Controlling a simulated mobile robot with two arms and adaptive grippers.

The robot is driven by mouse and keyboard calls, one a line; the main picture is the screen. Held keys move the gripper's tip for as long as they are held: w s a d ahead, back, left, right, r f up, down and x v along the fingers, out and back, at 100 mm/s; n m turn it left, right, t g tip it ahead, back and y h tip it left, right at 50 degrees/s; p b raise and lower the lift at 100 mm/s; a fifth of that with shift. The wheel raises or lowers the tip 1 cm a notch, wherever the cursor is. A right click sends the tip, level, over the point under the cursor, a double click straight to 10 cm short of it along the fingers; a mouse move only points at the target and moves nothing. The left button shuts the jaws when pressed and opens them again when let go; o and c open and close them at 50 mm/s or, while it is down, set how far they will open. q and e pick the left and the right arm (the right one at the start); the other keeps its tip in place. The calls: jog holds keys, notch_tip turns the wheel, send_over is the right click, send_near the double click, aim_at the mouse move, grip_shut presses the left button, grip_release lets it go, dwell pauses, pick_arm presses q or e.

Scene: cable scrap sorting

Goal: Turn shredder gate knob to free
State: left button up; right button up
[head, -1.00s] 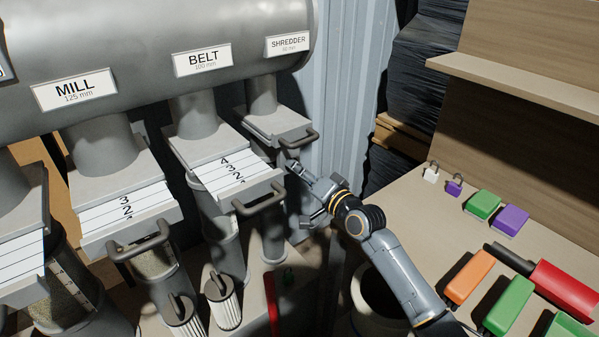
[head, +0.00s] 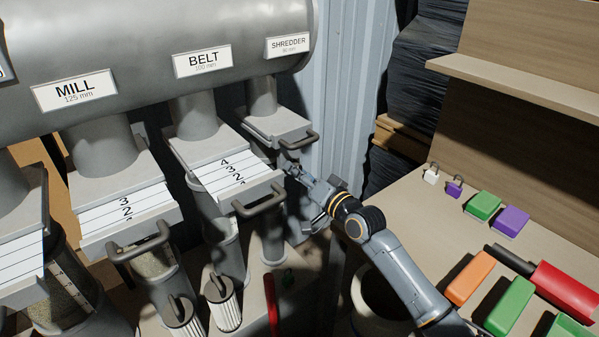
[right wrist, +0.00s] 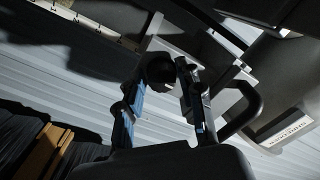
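The shredder gate (head: 272,125) is the rightmost one, under the SHREDDER sign (head: 288,45), with a dark pull handle (head: 300,140) at its front. My right gripper (head: 293,170) is just below that handle in the head view. In the right wrist view its two fingers (right wrist: 163,85) stand apart, one on each side of a dark round piece, which looks like the knob (right wrist: 158,68). Whether the fingers press on it is too dark to tell. The knob is not clear in the head view. My left gripper is not in view.
The BELT gate (head: 235,175) and MILL gate (head: 125,210) stick out to the left, with handles. A corrugated wall (head: 345,90) is behind. On the bench at right lie padlocks (head: 454,186), coloured blocks (head: 483,206) and a red tool (head: 562,290).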

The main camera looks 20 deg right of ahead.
jog(key=shift+o, duration=0.5)
jog(key=v, duration=1.2)
